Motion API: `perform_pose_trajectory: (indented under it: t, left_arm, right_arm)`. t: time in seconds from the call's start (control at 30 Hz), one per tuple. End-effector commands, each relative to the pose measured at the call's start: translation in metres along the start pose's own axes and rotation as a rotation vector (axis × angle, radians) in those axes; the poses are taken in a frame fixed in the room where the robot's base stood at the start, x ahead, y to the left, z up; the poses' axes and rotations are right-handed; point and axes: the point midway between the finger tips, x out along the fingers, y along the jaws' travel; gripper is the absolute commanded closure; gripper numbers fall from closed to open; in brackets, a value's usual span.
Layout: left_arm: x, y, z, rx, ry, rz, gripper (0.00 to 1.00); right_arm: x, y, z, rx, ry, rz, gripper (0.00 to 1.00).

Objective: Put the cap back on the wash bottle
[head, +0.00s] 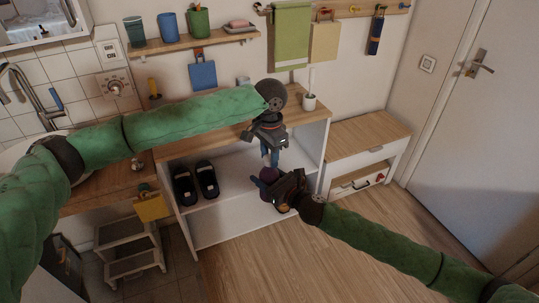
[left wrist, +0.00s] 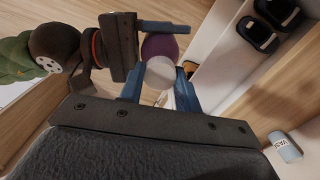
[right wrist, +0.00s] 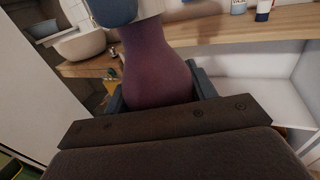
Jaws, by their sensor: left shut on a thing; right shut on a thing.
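The purple wash bottle (right wrist: 157,68) is upright between the fingers of my right gripper (head: 280,188), which is shut on it. In the left wrist view the bottle (left wrist: 160,46) lies just beyond a whitish round cap (left wrist: 158,72). My left gripper (left wrist: 158,88) is shut on this cap, one blue finger on each side. In the head view the left gripper (head: 269,152) is directly above the bottle (head: 268,174). In the right wrist view the cap (right wrist: 142,18) is at the top of the bottle's neck. I cannot tell whether it is seated.
Dark slippers (head: 196,181) stand on the white shelf unit (head: 235,205) behind my grippers. A wooden counter (head: 180,130) with small items is above it. A low drawer cabinet (head: 362,145) stands to the right, a step stool (head: 132,248) to the left. The floor in front is clear.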

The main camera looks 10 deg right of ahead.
Motion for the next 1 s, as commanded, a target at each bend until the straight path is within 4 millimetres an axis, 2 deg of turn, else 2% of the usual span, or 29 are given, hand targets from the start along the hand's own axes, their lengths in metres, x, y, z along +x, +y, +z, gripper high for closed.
perform_pose_trajectory:
  t: [0.27, 0.43, 0.47, 0.57, 0.87, 1.0]
  left_arm:
    - [0.0002, -0.001, 0.0006, 0.381, -0.001, -0.001, 0.94]
    - [0.0001, -0.0013, 0.0006, 0.401, -0.002, -0.001, 0.94]
    - [0.0001, -0.0014, 0.0006, 0.401, -0.002, -0.001, 0.63]
    - [0.0002, -0.0012, 0.0005, 0.4, -0.001, -0.001, 0.43]
    - [-0.0005, -0.0005, 0.0002, 0.4, -0.001, -0.001, 0.42]
    - [-0.009, -0.0006, -0.0002, 0.4, 0.0, -0.001, 0.42]
  right_arm:
    - [-0.0002, -0.0005, 0.0002, 0.0, 0.0, -0.001, 1.0]
    - [-0.0002, -0.0006, 0.0002, 0.0, 0.0, -0.001, 1.0]
    - [-0.0002, -0.0006, 0.0002, 0.0, 0.0, -0.001, 1.0]
    - [-0.0002, -0.0005, 0.0002, 0.0, 0.0, -0.001, 1.0]
    - [-0.0001, -0.0002, 0.0003, 0.0, 0.0, 0.0, 1.0]
    - [0.0, -0.0002, 0.0004, 0.0, 0.0, 0.0, 1.0]
